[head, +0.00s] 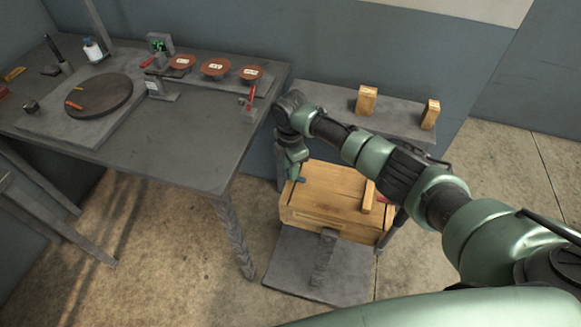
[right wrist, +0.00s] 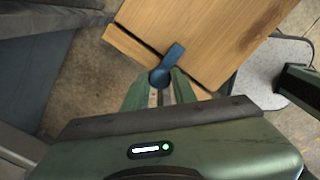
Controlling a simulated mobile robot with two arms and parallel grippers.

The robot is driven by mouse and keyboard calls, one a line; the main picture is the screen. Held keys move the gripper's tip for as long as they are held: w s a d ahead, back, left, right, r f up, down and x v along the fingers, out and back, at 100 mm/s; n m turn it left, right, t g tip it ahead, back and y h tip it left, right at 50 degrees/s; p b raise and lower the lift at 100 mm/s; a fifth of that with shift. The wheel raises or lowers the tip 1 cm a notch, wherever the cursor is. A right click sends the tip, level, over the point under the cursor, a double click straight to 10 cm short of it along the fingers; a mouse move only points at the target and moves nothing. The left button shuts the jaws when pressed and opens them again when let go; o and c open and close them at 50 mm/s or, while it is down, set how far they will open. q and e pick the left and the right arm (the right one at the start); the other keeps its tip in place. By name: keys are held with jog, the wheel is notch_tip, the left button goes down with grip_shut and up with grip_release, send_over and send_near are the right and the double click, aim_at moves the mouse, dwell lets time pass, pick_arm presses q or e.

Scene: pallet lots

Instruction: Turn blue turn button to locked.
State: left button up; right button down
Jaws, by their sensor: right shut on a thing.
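The blue turn button (right wrist: 174,55) is at the edge of the wooden box (right wrist: 215,35) in the right wrist view. Its paddle points up and slightly right in that picture, lying across the seam between the lid and a narrow wooden strip. My right gripper (right wrist: 160,84) is shut on the round end of the button. In the head view only a bit of the blue button (head: 300,180) shows beside my right gripper (head: 294,176), at the left end of the wooden box (head: 325,185). My left gripper is not in view.
The box stands on a grey stand. A wooden bar (head: 368,197) sits on its lid, and a red part (head: 383,199) shows at its right end. A grey table (head: 165,150) with tools stands left. A shelf (head: 385,118) with two wooden blocks is behind my right arm.

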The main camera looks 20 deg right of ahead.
jog(key=c, duration=1.1)
grip_release()
jog(key=shift+c, duration=0.2)
jog(key=shift+r, duration=0.1)
notch_tip(320, 180, up, 8)
jog(key=shift+f, duration=0.15)
